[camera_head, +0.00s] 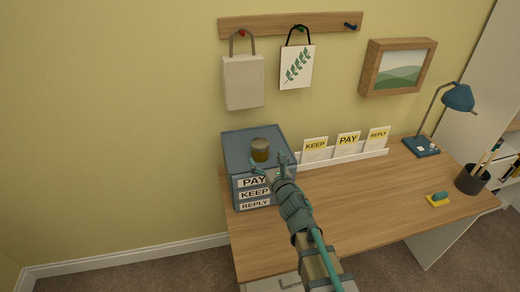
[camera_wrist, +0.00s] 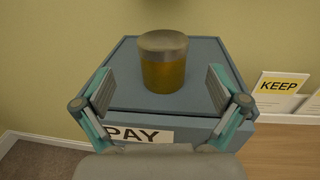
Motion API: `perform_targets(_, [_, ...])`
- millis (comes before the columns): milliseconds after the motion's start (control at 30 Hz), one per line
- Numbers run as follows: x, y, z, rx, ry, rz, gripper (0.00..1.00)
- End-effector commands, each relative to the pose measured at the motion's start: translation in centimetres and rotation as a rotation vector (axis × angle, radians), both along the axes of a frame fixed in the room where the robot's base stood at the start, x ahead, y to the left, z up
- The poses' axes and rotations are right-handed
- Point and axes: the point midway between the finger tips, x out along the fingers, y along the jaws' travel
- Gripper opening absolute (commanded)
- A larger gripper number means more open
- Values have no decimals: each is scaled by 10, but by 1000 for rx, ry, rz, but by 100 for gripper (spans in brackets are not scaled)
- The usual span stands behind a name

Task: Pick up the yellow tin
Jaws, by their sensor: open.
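The yellow tin (camera_head: 260,150) is a short upright cylinder with an amber-yellow side and a grey lid. It stands on top of the blue-grey drawer unit (camera_head: 240,148) at the desk's left end. In the wrist view the tin (camera_wrist: 163,68) is upright at the top middle, on the unit's flat top. My gripper (camera_head: 268,164) is open and empty, at the front of the unit's top. In the wrist view its fingers (camera_wrist: 163,95) are spread left and right, with the tin ahead of and between them, apart from both.
The drawers are labelled PAY, KEEP and REPLY. A white rack (camera_head: 345,154) with KEEP, PAY and REPLY cards stands right of the unit. A blue lamp (camera_head: 458,98), a pen cup (camera_head: 472,180) and a small yellow-blue item (camera_head: 438,199) are at the desk's right. The desk middle is clear.

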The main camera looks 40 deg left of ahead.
Motion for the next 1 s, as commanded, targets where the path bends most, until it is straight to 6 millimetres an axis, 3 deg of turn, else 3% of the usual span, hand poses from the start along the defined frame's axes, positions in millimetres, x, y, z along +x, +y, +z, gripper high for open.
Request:
perform_targets(33, [7, 9, 1, 1, 2, 0, 96])
perform_targets(267, [16, 23, 0, 1, 3, -2, 96])
perform_targets(600, [40, 58, -3, 1, 3, -2, 96])
perform_targets(933, [42, 61, -5, 1, 3, -2, 96])
perform_targets(1000, [41, 61, -5, 1, 3, -2, 86])
